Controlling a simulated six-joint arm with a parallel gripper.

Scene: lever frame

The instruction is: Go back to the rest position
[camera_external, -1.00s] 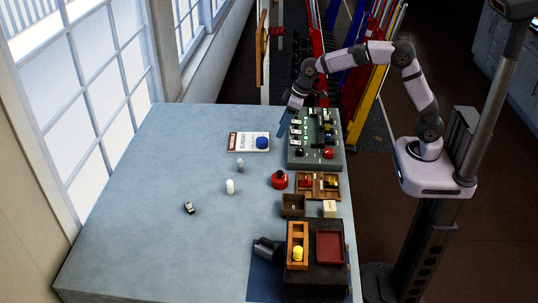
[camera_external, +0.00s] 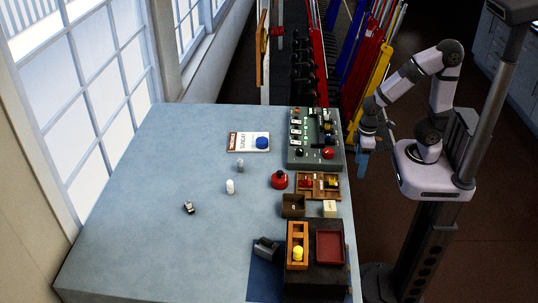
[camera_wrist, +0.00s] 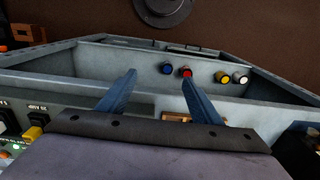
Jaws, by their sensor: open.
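My gripper (camera_external: 362,166) hangs beyond the right edge of the table in the external view, close to my base. Its two blue fingers also show in the wrist view (camera_wrist: 158,92), spread apart with nothing between them. The grey lever panel (camera_external: 316,140) stands at the table's back right, to the left of my gripper and apart from it. The panel carries several small levers, a black knob and a red knob (camera_external: 328,153).
The blue-grey table (camera_external: 140,220) is mostly clear on its left. A card with a blue button (camera_external: 262,143), a red button (camera_external: 279,180), a wooden tray (camera_external: 333,187), a brown box (camera_external: 293,206) and a dark stand with a red tray (camera_external: 330,247) line the right side.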

